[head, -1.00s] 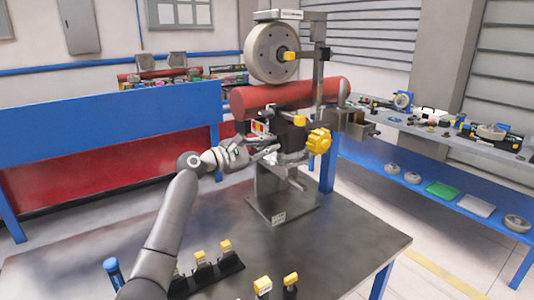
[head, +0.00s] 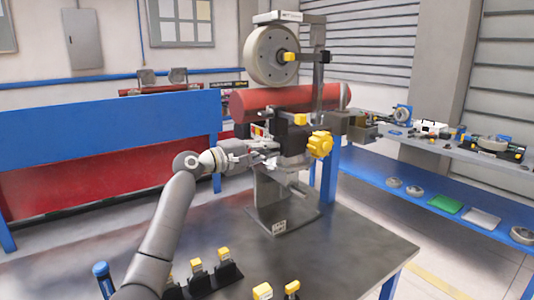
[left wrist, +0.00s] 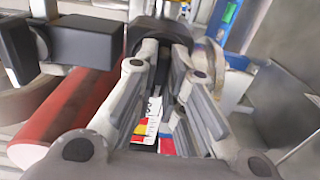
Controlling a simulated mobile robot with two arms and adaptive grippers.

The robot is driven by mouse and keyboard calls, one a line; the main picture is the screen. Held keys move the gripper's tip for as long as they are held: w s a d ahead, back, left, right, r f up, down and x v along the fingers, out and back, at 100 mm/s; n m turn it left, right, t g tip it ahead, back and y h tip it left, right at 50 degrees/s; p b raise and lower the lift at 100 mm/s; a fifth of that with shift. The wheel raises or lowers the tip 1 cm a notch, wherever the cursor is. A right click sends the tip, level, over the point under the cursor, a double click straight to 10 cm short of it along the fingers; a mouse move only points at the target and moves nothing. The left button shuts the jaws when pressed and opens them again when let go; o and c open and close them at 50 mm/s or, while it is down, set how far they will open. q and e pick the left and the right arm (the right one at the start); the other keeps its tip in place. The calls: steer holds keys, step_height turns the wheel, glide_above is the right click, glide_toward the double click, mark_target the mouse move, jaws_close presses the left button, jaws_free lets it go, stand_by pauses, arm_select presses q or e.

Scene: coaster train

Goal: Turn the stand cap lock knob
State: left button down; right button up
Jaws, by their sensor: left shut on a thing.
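The machine stand (head: 270,200) rises from the dark metal table. A yellow lobed knob (head: 319,144) sits on the right side of its head, and a small yellow-topped part (head: 300,119) sits above. My left gripper (head: 276,160) reaches in from the left at the stand's head, apart from the yellow lobed knob. In the left wrist view its fingers (left wrist: 162,48) close on a dark, rounded knob-like part (left wrist: 158,32) of the stand. The fingers partly hide this part, and I cannot tell whether it is the lock knob. My right gripper is not in view.
A red cylinder (head: 270,103) and a grey wheel (head: 270,55) are above the gripper; the cylinder also shows close in the left wrist view (left wrist: 75,105). Yellow-topped pieces (head: 224,253) stand at the table's front.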

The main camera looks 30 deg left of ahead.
arm_select(q)
steer(key=shift+f, duration=0.1)
stand_by(0.4)
steer(key=c, duration=1.5)
jaws_free()
steer(key=shift+s, duration=0.1)
steer(key=v, duration=1.1)
steer(key=shift+s+a, duration=0.15)
steer(key=shift+s, duration=0.25)
